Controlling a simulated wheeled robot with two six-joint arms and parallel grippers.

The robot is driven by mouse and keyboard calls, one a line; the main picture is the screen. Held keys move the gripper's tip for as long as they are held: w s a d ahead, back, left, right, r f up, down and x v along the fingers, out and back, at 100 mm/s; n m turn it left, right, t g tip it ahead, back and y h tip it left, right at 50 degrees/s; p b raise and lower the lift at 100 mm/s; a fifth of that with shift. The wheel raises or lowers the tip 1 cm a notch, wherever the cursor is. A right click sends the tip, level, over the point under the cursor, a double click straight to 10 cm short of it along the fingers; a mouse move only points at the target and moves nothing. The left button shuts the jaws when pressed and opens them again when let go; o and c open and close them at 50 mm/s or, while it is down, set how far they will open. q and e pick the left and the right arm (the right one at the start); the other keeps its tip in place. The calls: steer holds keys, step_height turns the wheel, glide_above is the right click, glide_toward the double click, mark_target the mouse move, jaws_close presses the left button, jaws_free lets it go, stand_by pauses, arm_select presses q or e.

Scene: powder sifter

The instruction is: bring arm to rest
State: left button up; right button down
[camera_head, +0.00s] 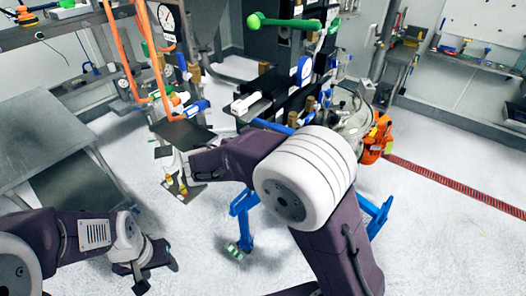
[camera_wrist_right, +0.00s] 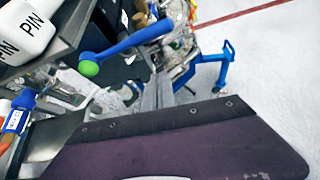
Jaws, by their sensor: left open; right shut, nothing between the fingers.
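My left gripper (camera_head: 145,270) is at the lower left of the head view, low over the pale floor, with its dark fingers apart and nothing seen between them. My right arm (camera_head: 335,235) comes up from the bottom of the head view, bends at a large white joint and reaches left in front of the machine. Its gripper is not clear in the head view. In the right wrist view the grey fingers of my right gripper (camera_wrist_right: 158,92) show together near the middle, with nothing seen between them. My dark purple arm link fills the bottom of that view.
A machine with blue legs (camera_head: 243,220) and a green-knobbed lever (camera_head: 290,22) stands behind my right arm. A grey metal table (camera_head: 45,135) is at the left. A blue lever with a green knob (camera_wrist_right: 88,68) is near my right fingers. Open floor lies at the right.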

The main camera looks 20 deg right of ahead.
steer(key=shift+w, duration=0.1)
steer(key=s+d+f+m+g+b, duration=0.2)
steer(key=d+f+b, duration=0.1)
steer(key=d, duration=0.3)
steer(key=s+d+f+m+g+b, duration=0.1)
steer(key=s+d+f+m+b, duration=0.15)
steer(key=d, duration=0.25)
steer(key=s+d+f+m+g+y+b, duration=0.35)
steer(key=s+f+m, duration=0.25)
steer(key=s+f, duration=0.45)
steer(key=s+a+f+m+y, duration=0.2)
steer(key=a+f+m, duration=0.2)
steer(key=m, duration=0.3)
steer(key=s+a+f+m+y, duration=0.2)
steer(key=a+f+m+y, duration=0.1)
steer(key=a+m, duration=0.4)
steer(key=shift+s+f+m, duration=0.35)
steer(key=shift+f, duration=0.35)
steer(key=shift+y, duration=0.25)
